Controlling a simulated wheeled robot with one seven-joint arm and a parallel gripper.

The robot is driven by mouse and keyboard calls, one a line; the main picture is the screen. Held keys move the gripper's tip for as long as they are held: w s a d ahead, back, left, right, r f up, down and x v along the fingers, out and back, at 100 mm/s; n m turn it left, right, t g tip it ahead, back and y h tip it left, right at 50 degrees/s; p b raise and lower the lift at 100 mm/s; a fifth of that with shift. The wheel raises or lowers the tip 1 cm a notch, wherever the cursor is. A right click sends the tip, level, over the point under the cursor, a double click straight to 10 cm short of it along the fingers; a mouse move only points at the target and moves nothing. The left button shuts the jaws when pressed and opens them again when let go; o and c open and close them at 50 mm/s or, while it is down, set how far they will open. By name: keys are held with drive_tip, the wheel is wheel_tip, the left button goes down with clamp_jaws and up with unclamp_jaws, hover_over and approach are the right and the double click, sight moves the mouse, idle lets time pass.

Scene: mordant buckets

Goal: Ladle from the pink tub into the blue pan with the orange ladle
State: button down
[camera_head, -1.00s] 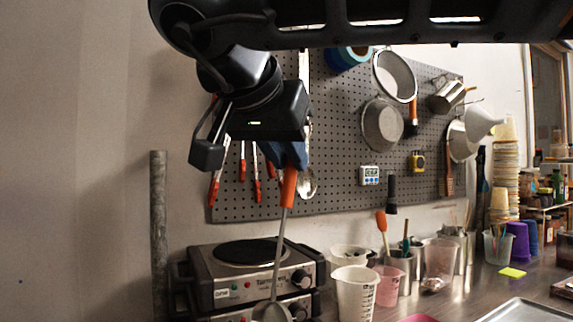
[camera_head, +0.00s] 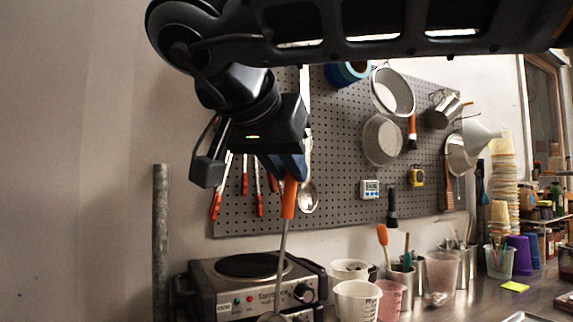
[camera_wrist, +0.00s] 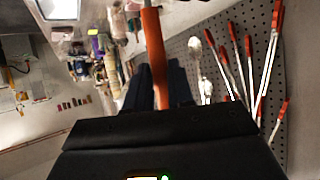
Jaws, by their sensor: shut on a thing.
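My gripper (camera_head: 289,168) is shut on the orange handle of the ladle (camera_head: 289,198). The ladle hangs down, slightly tilted, in front of the hot plate, and its bowl is partly cut off at the bottom edge of the head view. In the wrist view my gripper's dark fingers (camera_wrist: 160,88) close around the orange handle (camera_wrist: 154,45). Neither the pink tub nor the blue pan can be made out in the current views.
A steel hot plate (camera_head: 235,285) stands behind the ladle. White measuring cups (camera_head: 357,300), a pink cup (camera_head: 391,299) and utensil holders stand to the right. A pegboard (camera_head: 340,205) with hanging tools is on the wall. A grey post (camera_head: 161,240) stands at left.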

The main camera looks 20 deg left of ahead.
idle(0.5)
wheel_tip(320, 180, up, 5)
drive_tip(key=p, duration=0.3)
drive_tip(key=shift+f, duration=0.1)
idle(0.8)
wheel_tip(320, 180, down, 5)
drive_tip(key=b, duration=0.3)
drive_tip(key=shift+w+r+p, duration=0.1)
drive_tip(key=shift+r+p, duration=0.1)
drive_tip(key=shift+p, duration=0.1)
drive_tip(key=shift+w+d+f+g+p, duration=0.1)
drive_tip(key=shift+w+f+g+p, duration=0.15)
drive_tip(key=shift+w, duration=0.3)
drive_tip(key=shift+w+d+f+g+p, duration=0.15)
drive_tip(key=shift+w+g+p, duration=0.1)
drive_tip(key=shift+w, duration=0.25)
